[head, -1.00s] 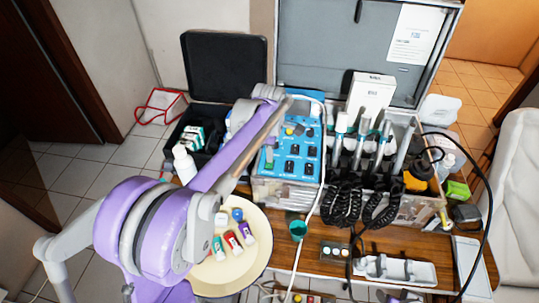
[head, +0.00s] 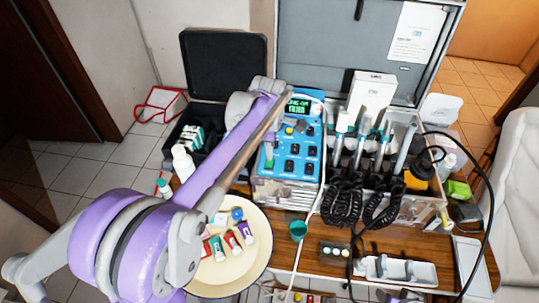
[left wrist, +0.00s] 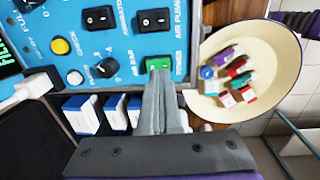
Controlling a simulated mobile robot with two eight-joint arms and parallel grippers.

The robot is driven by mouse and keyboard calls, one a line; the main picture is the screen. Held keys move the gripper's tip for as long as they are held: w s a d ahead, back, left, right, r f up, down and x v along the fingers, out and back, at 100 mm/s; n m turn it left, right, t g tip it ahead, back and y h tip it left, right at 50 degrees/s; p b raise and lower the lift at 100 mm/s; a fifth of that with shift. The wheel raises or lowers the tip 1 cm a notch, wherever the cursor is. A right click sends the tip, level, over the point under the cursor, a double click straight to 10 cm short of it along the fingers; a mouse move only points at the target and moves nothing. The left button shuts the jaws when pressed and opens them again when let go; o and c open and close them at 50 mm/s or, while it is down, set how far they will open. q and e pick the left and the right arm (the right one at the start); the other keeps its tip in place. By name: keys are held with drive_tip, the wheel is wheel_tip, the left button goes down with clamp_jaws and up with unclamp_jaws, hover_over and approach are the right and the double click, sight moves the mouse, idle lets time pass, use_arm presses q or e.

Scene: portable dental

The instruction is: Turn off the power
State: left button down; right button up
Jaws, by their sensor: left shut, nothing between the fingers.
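The blue control panel (head: 291,150) of the dental unit faces up, with black switches, knobs and a lit green display (head: 298,106). In the left wrist view, the green power switch (left wrist: 158,65) is beside the POWER label. My left gripper (left wrist: 161,88) is shut and empty, its fingertips at the switch's lower edge. I cannot tell whether they touch it. In the head view a green switch (head: 269,162) shows beside my purple arm, while my fingertips are hidden behind the arm. My right gripper is not in view.
A cream round tray (head: 258,262) with small coloured tubes stands close below the panel. Black coiled cords (head: 345,205) and handpieces sit right of it. A white cable (head: 318,200) runs down the panel's side. The open grey case lid (head: 330,60) rises behind.

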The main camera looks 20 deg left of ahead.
use_arm(q)
wheel_tip(320, 180, up, 8)
drive_tip(key=shift+p, duration=0.35)
drive_tip(key=shift+a, duration=0.15)
drive_tip(key=r, duration=0.2)
drive_tip(key=s+r+t+p, duration=0.1)
drive_tip(key=shift+s+d+r, duration=0.1)
drive_tip(key=shift+d+r, duration=0.1)
drive_tip(key=shift+d, duration=0.2)
approach(269, 164)
drive_tip(key=w+f, duration=0.1)
drive_tip(key=f, duration=0.3)
drive_tip(key=w+f, duration=0.1)
drive_tip(key=f, duration=0.1)
drive_tip(key=shift+w+f+b, duration=0.3)
